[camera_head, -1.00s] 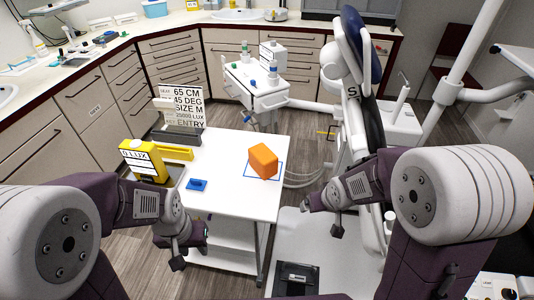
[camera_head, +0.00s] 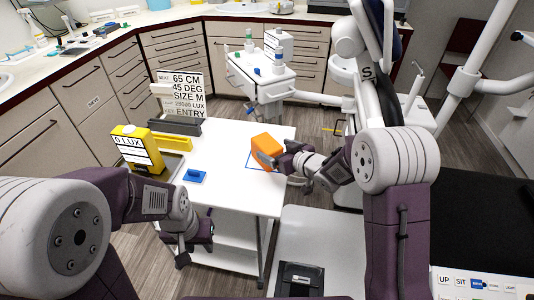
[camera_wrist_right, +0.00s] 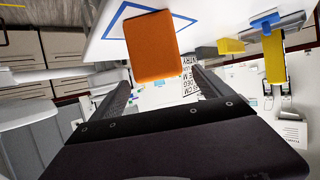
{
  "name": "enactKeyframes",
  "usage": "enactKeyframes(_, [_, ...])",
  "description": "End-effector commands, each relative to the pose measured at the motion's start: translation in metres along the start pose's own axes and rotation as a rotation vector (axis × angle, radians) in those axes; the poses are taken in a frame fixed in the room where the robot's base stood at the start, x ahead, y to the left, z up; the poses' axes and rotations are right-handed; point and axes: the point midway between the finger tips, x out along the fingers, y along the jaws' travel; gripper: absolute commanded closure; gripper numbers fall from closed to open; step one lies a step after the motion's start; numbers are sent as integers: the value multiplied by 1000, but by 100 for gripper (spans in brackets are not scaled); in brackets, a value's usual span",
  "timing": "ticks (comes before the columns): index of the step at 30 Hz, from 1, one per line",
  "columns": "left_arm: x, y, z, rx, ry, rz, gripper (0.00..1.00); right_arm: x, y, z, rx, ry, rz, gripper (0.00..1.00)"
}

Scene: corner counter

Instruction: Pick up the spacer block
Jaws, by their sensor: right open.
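The spacer block, which I take to be the orange block (camera_head: 265,148), stands on the white table top near its right edge, by a blue outlined square. In the right wrist view the orange block (camera_wrist_right: 152,48) appears ahead of my right gripper (camera_wrist_right: 162,88), whose two dark fingers are apart with no object held. In the head view my right gripper (camera_head: 288,167) is close at the block's right side and hides part of it. I cannot tell whether they touch. My left gripper (camera_head: 190,243) hangs low by the table's front left; its jaw opening is unclear.
The white table (camera_head: 235,195) also carries a blue piece (camera_head: 195,176), a yellow box reading 0 LUX (camera_head: 135,148) and a sign board (camera_head: 182,93) at the back left. A dental chair and a small instrument cart (camera_head: 260,85) stand behind. The table's middle is clear.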

Motion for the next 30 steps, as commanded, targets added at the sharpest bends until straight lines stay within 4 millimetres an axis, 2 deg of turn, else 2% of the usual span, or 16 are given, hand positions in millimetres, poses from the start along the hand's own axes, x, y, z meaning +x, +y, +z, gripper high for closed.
enactKeyframes(6, [1, 0, 0, 0, 0, 0, 64, 12, 0, 0, 0, 0, 0, 11])
enactKeyframes(14, [4, 0, 0, 0, 0, 0, 64, 55, 0, -2, 0, -2, 1, 11])
enactKeyframes(21, [4, 0, 0, 0, 0, 0, 64, 59, 0, -4, 1, -1, 2, 11])
enactKeyframes(22, [4, 0, 0, 0, 0, 0, 64, 59, 0, -4, 1, -1, 2, 14])
enactKeyframes(27, [4, 0, 0, 0, 0, 0, 64, 58, 0, -3, 1, -1, 2, 61])
enactKeyframes(30, [4, 0, 0, 0, 0, 0, 64, 58, 0, -4, 0, 0, 2, 86])
